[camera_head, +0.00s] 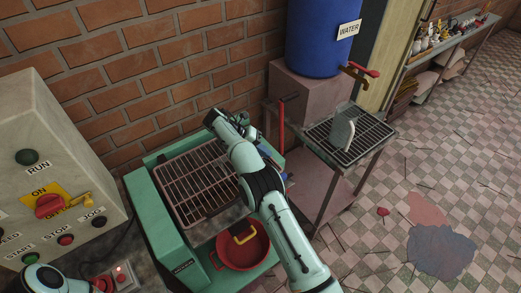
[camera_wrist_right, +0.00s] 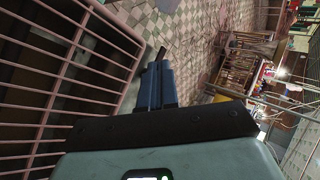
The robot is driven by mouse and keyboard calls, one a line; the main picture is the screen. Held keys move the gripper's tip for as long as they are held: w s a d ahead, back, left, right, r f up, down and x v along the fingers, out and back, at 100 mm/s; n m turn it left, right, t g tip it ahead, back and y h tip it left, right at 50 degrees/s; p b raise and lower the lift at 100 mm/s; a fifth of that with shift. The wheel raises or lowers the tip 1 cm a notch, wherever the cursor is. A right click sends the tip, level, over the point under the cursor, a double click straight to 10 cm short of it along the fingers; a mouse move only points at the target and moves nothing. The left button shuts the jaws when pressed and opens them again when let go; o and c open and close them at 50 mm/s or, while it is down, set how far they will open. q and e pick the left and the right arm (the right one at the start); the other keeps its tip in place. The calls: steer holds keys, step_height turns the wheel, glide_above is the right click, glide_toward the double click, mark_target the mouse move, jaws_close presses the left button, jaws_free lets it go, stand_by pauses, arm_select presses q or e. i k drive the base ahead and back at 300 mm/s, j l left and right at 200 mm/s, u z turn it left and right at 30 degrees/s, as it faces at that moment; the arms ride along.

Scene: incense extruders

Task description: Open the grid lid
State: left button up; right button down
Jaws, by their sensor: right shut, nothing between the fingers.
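The grid lid (camera_head: 197,178), a dark frame with brownish bars, lies over the top of the green machine (camera_head: 150,215) in the head view. I cannot tell whether it is slightly raised. Its bars fill the left of the right wrist view (camera_wrist_right: 62,75). My right arm reaches across the lid's right side and hides part of its edge. My right gripper (camera_head: 266,153) is by the lid's far right side, partly hidden by my arm. Its blue fingers (camera_wrist_right: 155,85) are shut and empty, just beside the lid's frame. Whether they touch it is unclear. My left gripper is out of view.
A red pot (camera_head: 243,252) with a yellow handle sits in front of the lid. A control box (camera_head: 55,150) stands at left. A wire-topped stand (camera_head: 352,133) holding a pale scoop-like object and a blue water barrel (camera_head: 325,40) are at right. A brick wall closes the back.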

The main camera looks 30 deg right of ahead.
mark_target(162, 158)
steer(key=k, duration=1)
